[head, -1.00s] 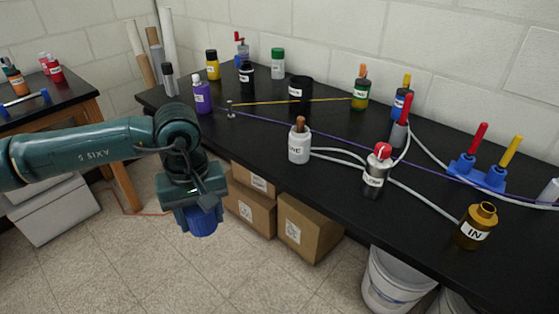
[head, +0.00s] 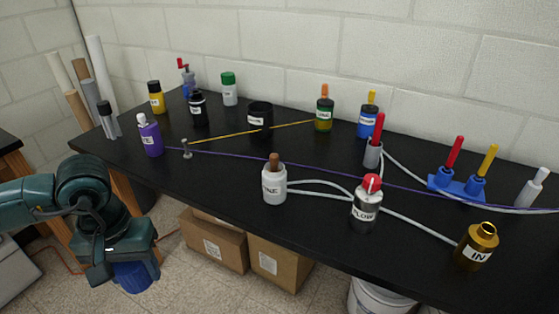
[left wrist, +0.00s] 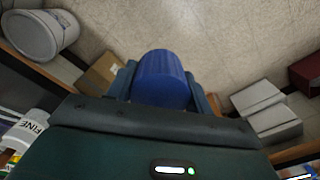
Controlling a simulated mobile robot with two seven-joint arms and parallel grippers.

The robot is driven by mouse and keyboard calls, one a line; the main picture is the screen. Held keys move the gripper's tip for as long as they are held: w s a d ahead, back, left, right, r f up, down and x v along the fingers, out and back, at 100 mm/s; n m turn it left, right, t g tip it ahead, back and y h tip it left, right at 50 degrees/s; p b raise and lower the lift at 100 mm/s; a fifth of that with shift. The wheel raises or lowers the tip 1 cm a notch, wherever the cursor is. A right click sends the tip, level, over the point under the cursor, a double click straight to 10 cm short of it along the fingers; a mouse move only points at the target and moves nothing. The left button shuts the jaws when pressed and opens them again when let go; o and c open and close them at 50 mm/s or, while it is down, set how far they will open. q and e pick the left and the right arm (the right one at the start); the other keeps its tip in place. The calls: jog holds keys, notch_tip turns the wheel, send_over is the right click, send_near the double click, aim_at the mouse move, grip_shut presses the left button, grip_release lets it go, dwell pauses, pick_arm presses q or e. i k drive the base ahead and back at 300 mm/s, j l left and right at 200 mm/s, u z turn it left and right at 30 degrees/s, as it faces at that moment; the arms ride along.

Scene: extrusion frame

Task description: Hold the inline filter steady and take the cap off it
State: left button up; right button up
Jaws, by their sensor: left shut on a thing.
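My left gripper (head: 131,262) is shut on a ribbed blue cap (head: 133,278) in front of the bench, over the floor at the lower left of the head view. The cap also shows between the fingers in the left wrist view (left wrist: 162,78). A white body labelled FINE (head: 274,188), probably the inline filter, stands upright on the bench with a brown top and pale hose at its right. A silver FLOW body (head: 365,212) with a red top and a brass IN body (head: 476,249) with an open neck stand to its right. My right gripper is out of view.
The black bench (head: 215,210) carries several bottles along the back. A purple cord (head: 325,176) and a yellow rod (head: 225,136) cross it. A blue stand (head: 458,185) is at right. Cardboard boxes (head: 275,265) and a bucket (head: 378,300) are below.

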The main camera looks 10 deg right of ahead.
aim_at(274, 185)
jog(key=i+j+z, duration=0.15)
jog(key=z, duration=0.9)
jog(key=i+l+z, duration=0.1)
jog(key=i+z, duration=0.5)
jog(key=k, duration=0.1)
